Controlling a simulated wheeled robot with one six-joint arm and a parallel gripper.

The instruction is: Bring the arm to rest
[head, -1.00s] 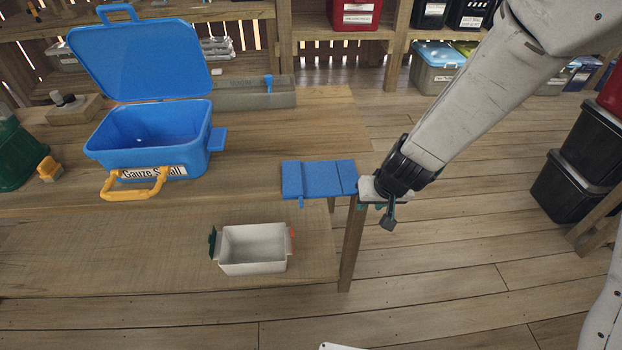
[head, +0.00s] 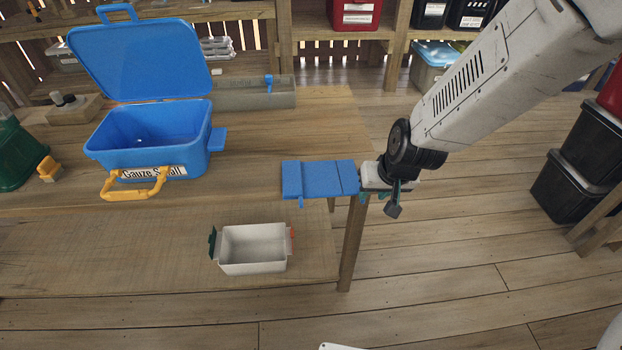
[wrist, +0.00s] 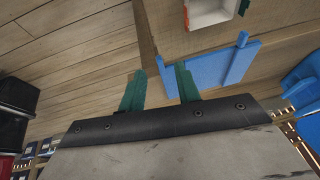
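My gripper (head: 365,197) is beside the right end of a flat blue panel (head: 318,179) at the table's front right corner. My arm reaches down from the upper right.
An open blue bin (head: 150,138) labelled "Gauze Small" stands on the wooden table (head: 255,130), its lid raised. A small white bin (head: 252,250) sits open on the lower shelf. Black bins (head: 570,185) stand at the right. The floor between is clear.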

